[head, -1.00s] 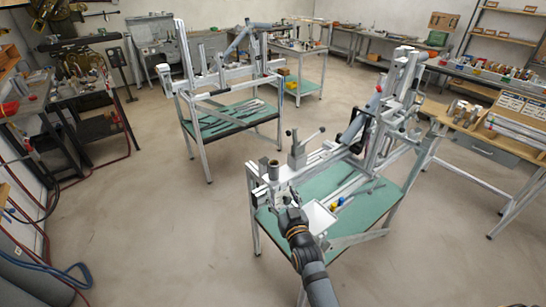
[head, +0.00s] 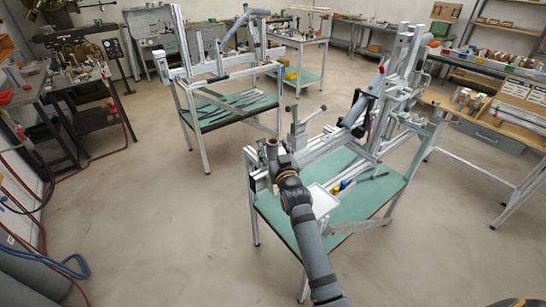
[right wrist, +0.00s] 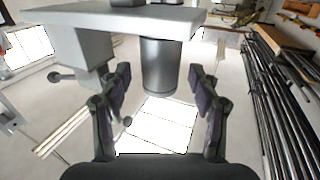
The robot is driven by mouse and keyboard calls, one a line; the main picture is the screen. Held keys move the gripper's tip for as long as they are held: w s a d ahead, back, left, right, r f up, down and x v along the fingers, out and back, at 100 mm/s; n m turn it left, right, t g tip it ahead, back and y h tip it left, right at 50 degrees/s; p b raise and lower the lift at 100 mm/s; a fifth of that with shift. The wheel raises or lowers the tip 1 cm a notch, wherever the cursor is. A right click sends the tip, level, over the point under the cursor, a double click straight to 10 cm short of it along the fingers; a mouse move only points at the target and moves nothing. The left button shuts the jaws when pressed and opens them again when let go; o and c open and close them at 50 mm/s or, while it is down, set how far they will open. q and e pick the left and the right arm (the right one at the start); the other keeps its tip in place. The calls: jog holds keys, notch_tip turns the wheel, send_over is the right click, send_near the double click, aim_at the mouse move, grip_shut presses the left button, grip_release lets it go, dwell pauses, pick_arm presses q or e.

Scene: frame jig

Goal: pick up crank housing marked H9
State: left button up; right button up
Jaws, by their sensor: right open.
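In the right wrist view my right gripper (right wrist: 160,86) is open, with a dark finger on each side. A smooth grey metal cylinder (right wrist: 161,66) stands between and beyond the fingertips, under a pale plate (right wrist: 115,17). Nothing is held. No H9 mark is readable, so I cannot tell whether this cylinder is the crank housing. My left gripper is not in view.
The near jig's green table (head: 365,200) carries a white tray (head: 321,201) and small yellow and blue parts. A lever fixture (head: 298,130) rises close behind my right gripper. A second jig table (head: 228,112) stands farther back.

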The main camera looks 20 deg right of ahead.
jog(key=shift+w+f, duration=0.2)
jog(key=shift+w, duration=0.75)
jog(key=shift+s+r, duration=0.2)
jog(key=shift+s, duration=0.1)
jog(key=c, duration=0.5)
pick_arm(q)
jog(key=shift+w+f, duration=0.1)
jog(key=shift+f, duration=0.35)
pick_arm(e)
jog(key=shift+w, duration=0.1)
grip_shut()
pick_arm(q)
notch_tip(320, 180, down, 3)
jog(key=b, duration=0.3)
pick_arm(e)
notch_tip(320, 180, up, 18)
